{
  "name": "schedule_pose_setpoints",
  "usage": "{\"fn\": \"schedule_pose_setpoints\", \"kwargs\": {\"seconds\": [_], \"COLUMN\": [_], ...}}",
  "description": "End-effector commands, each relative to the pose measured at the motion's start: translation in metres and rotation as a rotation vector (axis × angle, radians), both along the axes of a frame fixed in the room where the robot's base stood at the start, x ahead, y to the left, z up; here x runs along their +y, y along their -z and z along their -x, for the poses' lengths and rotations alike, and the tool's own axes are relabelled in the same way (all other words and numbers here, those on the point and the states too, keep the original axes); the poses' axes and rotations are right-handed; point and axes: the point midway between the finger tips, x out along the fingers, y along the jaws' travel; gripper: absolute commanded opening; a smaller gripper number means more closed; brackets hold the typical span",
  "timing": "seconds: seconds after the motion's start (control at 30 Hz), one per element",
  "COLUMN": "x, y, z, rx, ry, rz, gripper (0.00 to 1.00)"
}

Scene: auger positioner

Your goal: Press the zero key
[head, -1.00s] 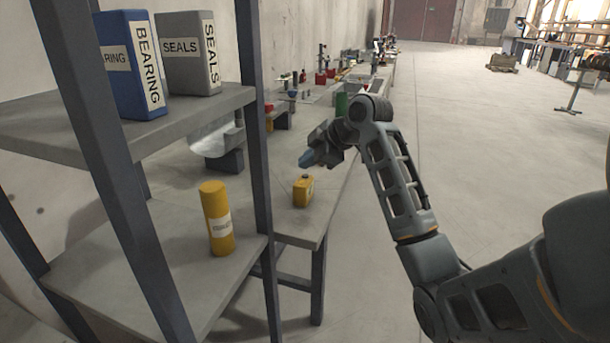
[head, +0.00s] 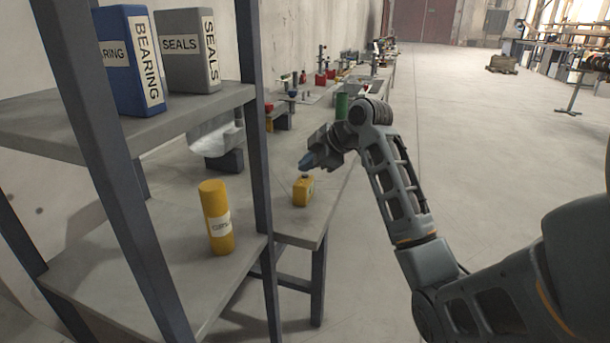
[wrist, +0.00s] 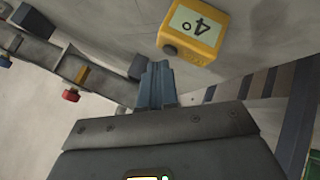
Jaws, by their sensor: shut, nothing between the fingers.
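The small yellow box (head: 303,192) stands on the bench near its front end. In the wrist view the box (wrist: 203,52) has a pale display reading "4°", upside down in that picture. A dark round key (wrist: 170,51) sits on the side of the box towards my fingers. My gripper (head: 305,164) is just above the box in the head view, pointing down and left. Its blue fingers (wrist: 158,72) are shut together with nothing between them. In the wrist view the fingertips are close to the key, with a small gap showing.
A metal shelf (head: 190,110) on the left holds a blue BEARING box (head: 130,62), a grey SEALS box (head: 188,52) and a yellow cylinder (head: 216,218). Several parts stand farther along the bench. A green cylinder (head: 341,107) is behind my gripper. The floor at right is open.

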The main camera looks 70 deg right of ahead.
Motion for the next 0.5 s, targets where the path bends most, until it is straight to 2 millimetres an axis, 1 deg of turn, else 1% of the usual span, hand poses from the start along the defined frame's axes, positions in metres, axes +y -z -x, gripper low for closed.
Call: {"fn": "schedule_pose_setpoints", "kwargs": {"seconds": [0.5], "x": [-0.0001], "y": [0.006], "z": [0.0], "rx": [0.0], "ry": [0.001], "rz": [-0.001], "gripper": [0.0]}}
